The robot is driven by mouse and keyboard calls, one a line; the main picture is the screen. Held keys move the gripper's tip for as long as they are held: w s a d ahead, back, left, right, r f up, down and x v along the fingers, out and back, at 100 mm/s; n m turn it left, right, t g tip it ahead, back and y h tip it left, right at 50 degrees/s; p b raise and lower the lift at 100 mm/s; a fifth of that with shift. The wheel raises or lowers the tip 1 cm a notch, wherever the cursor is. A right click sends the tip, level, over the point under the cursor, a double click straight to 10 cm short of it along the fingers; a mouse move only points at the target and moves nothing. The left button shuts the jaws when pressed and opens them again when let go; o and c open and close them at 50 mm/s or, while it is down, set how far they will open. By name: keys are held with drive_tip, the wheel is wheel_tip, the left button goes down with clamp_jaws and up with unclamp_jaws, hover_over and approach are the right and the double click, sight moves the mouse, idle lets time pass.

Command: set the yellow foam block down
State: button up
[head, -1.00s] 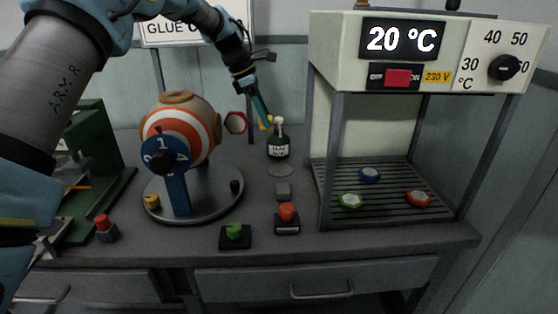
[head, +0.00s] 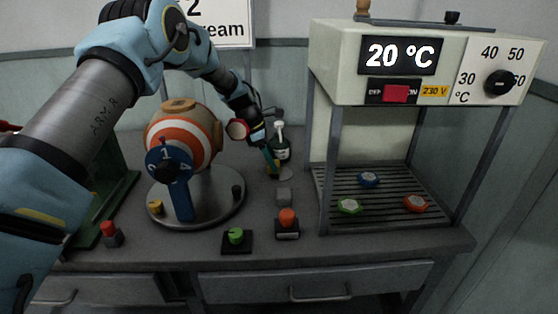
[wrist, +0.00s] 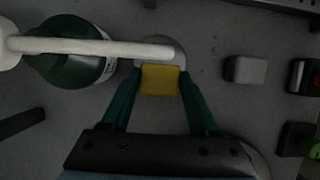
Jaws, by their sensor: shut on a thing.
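My gripper (wrist: 160,80) is shut on the yellow foam block (wrist: 160,79), which sits between the two green fingertips in the wrist view. In the head view my gripper (head: 271,162) points down behind the bench's middle, just in front of the dark green bottle (head: 281,150). Only a small bit of the yellow block (head: 277,174) shows there, low at the fingertips. A pale round disc (head: 287,174) lies on the bench at the block; in the wrist view the block overlaps its edge. I cannot tell whether the block touches the disc or the bench.
The bottle's white nozzle (wrist: 90,47) reaches across close to the fingertips. A small grey block (head: 284,196) and an orange button (head: 287,218) stand nearer the front. The striped ball press (head: 182,135) is left, the heating cabinet (head: 325,165) right.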

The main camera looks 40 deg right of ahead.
drive_tip(key=shift+s+d+r+p, duration=0.2)
drive_tip(key=shift+s+d+p, duration=0.2)
drive_tip(key=shift+s+d, duration=0.3)
drive_tip(key=shift+d+f+p, duration=0.1)
drive_tip(key=shift+f+p, duration=0.2)
drive_tip(key=shift+p, duration=0.05)
drive_tip(key=shift+f, duration=0.45)
drive_tip(key=shift+f, duration=0.2)
drive_tip(key=o, duration=1.4)
drive_tip(key=shift+o, duration=0.2)
drive_tip(key=b+v, duration=0.3)
drive_tip(key=v, duration=0.9)
drive_tip(key=shift+r+b, duration=0.2)
drive_tip(key=shift+b, duration=0.2)
drive_tip(key=shift+r, duration=0.1)
